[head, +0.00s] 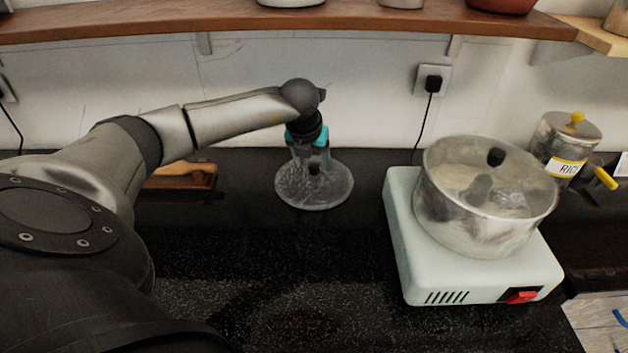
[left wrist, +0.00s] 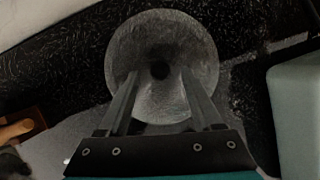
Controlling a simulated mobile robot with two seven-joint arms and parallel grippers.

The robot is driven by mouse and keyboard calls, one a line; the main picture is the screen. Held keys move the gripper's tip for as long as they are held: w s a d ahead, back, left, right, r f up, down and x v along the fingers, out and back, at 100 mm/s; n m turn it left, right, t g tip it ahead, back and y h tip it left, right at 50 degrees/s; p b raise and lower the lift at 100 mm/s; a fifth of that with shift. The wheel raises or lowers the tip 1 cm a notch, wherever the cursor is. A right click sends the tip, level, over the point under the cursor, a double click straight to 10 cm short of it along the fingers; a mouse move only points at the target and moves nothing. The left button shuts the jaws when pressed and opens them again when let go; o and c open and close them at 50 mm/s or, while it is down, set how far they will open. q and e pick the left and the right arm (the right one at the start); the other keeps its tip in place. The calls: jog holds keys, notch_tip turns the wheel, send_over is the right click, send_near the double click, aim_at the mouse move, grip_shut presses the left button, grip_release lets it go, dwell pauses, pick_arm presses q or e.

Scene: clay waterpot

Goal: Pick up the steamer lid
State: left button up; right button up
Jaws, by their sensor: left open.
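A round, grey metal lid (head: 314,196) with a small dark knob lies on the black counter near the wall. I take it for the steamer lid. It also shows in the left wrist view (left wrist: 160,30), with the knob near its middle. My left gripper (head: 312,165) points down over this lid, its fingers apart. In the left wrist view the left gripper (left wrist: 158,75) has one finger on each side of the knob. I cannot tell whether the fingers touch the lid. My right gripper is out of view.
A metal pot (head: 468,232) with its own lid stands on a pale hot plate (head: 412,270) to the right. Behind it is a canister labelled RICE (head: 552,150). A wooden item (head: 182,178) lies to the left. A wooden shelf (head: 230,22) runs above.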

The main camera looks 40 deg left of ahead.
pick_arm(q)
jog(key=shift+x, duration=1)
jog(key=shift+r, duration=0.1)
grip_shut()
dwell(0.6)
